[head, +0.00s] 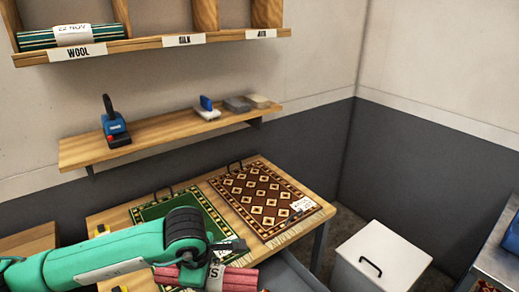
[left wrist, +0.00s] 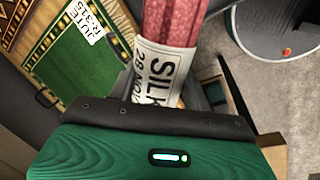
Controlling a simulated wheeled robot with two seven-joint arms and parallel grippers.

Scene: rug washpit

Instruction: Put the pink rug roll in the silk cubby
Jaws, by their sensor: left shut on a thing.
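The pink rug roll (head: 240,279) is at the bottom of the head view, with a white paper band around it. In the left wrist view the pink roll (left wrist: 171,22) runs up from between the jaws, and its band reads SILK. My left gripper (head: 222,258) is shut on the roll at the band, in front of the work table. The roll's far ends are cut off or hidden. The silk cubby (head: 165,14) is in the wall rack at the top, above the middle label; its visible part looks empty. My right gripper is not in view.
A green striped roll (head: 72,36) lies in the wool cubby. Below, a wall shelf (head: 160,134) holds a blue tool (head: 115,128) and brushes or blocks. The table carries a green rug (head: 150,212) and a brown patterned rug (head: 262,198). A white lidded bin (head: 378,262) stands right.

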